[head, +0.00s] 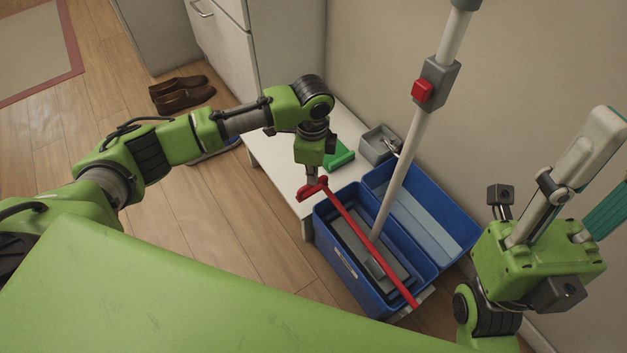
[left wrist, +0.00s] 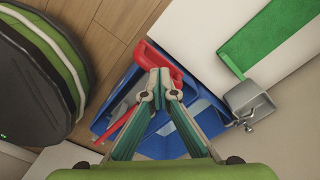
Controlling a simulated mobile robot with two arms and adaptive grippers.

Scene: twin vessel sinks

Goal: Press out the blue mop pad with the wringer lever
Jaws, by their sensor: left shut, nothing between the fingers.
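My left gripper (head: 312,182) points down at that crossbar. In the left wrist view its fingers (left wrist: 160,73) are shut with nothing between them, over the red handle (left wrist: 172,64); I cannot tell whether they touch it. The mop pole (head: 410,155) leans into the near compartment, by a dark grey wringer part (head: 352,232). The blue pad cannot be made out. My right gripper (head: 598,165) points up at the right, partly cut off.
A white low bench (head: 276,170) stands behind the bucket, with a green cloth (head: 340,154) and a grey container (head: 376,146) on it. The bucket's far compartment holds pale water. Brown shoes (head: 182,92) lie on the floor. Open wood floor lies left of the bucket.

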